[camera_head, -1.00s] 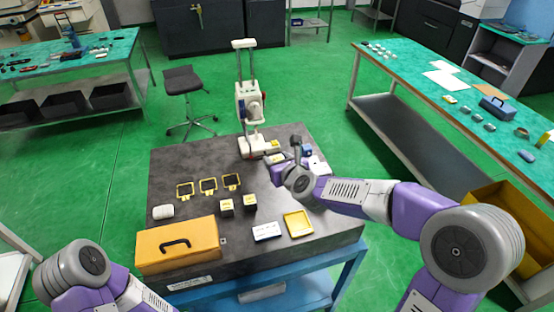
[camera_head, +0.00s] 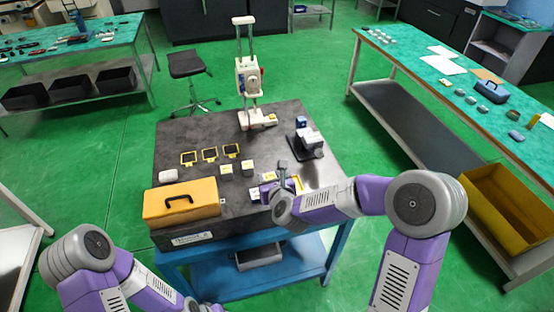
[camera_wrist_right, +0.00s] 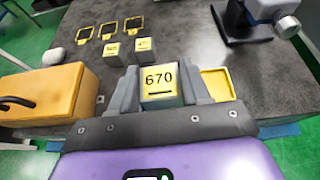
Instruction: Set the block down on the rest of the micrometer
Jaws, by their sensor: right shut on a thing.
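My right gripper (camera_wrist_right: 160,88) is shut on a grey block (camera_wrist_right: 158,86) with a yellow face marked 670, seen between the fingers in the wrist view. In the head view my right gripper (camera_head: 282,172) is over the front part of the dark table, by the yellow tray; there the held block is hard to make out. The micrometer (camera_head: 309,144) stands apart from it, further back and right, on a dark stand. It shows partly at the top right of the wrist view (camera_wrist_right: 243,24). Its rest is too small to make out. My left gripper is out of view.
Two similar blocks (camera_head: 226,169) and several yellow-edged frames (camera_head: 209,155) lie left of my right gripper. An orange toolbox (camera_head: 180,203) stands at the front left, a white tall instrument (camera_head: 248,82) at the back. The yellow tray (camera_wrist_right: 218,84) is beside the right finger.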

